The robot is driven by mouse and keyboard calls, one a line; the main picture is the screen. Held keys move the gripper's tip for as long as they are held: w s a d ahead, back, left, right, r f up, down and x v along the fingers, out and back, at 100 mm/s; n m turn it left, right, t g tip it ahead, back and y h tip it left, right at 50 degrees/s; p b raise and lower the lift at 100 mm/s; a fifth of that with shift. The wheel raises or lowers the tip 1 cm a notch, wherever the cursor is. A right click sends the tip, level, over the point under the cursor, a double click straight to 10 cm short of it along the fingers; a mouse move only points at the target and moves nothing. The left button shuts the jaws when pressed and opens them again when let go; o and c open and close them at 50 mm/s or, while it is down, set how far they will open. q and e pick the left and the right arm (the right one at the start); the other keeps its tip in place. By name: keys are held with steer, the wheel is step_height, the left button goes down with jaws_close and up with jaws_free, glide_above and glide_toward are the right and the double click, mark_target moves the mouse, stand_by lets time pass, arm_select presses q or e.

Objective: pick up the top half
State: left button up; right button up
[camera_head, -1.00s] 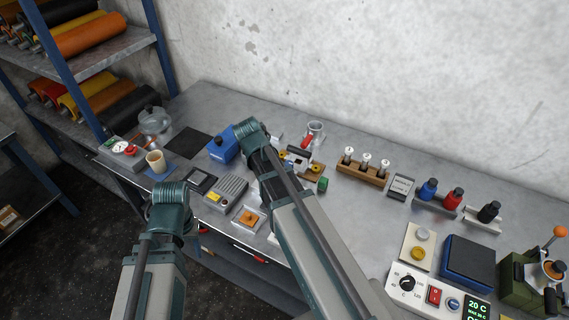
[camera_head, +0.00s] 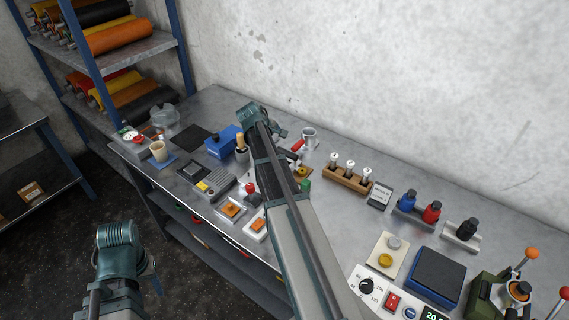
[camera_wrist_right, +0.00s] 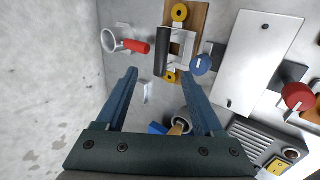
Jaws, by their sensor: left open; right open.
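In the right wrist view a white square frame (camera_wrist_right: 181,46) with a black bar (camera_wrist_right: 162,52) lies on a wooden board (camera_wrist_right: 199,18) between two yellow knobs. It may hold the top half, but I cannot tell the halves apart. My right gripper (camera_wrist_right: 160,74) is open and empty above the bench, its tips pointing toward the black bar and apart from it. In the head view my right arm hides most of the board. My left gripper (camera_head: 119,237) is at the lower left, in front of the bench and away from its objects; its fingers hardly show.
A cup with a red handle (camera_wrist_right: 117,39), a blue knob (camera_wrist_right: 202,65) and a white plate (camera_wrist_right: 257,55) surround the board. A shelf (camera_head: 110,50) stands left.

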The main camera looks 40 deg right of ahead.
mark_target(286, 153)
steer(key=b+x, duration=0.6)
steer(key=x, duration=0.1)
steer(key=shift+w+d+f, duration=0.1)
steer(key=shift+f, duration=0.3)
steer(key=shift+d+f, duration=0.15)
steer(key=shift+d, duration=0.05)
steer(key=shift+f+b, duration=0.1)
steer(key=shift+b, duration=0.25)
steer(key=b+x, duration=0.4)
steer(key=x, duration=0.1)
steer(key=shift+w+a+f, duration=0.2)
steer(key=shift+w, duration=0.1)
steer(key=shift+r, duration=0.1)
jaws_close()
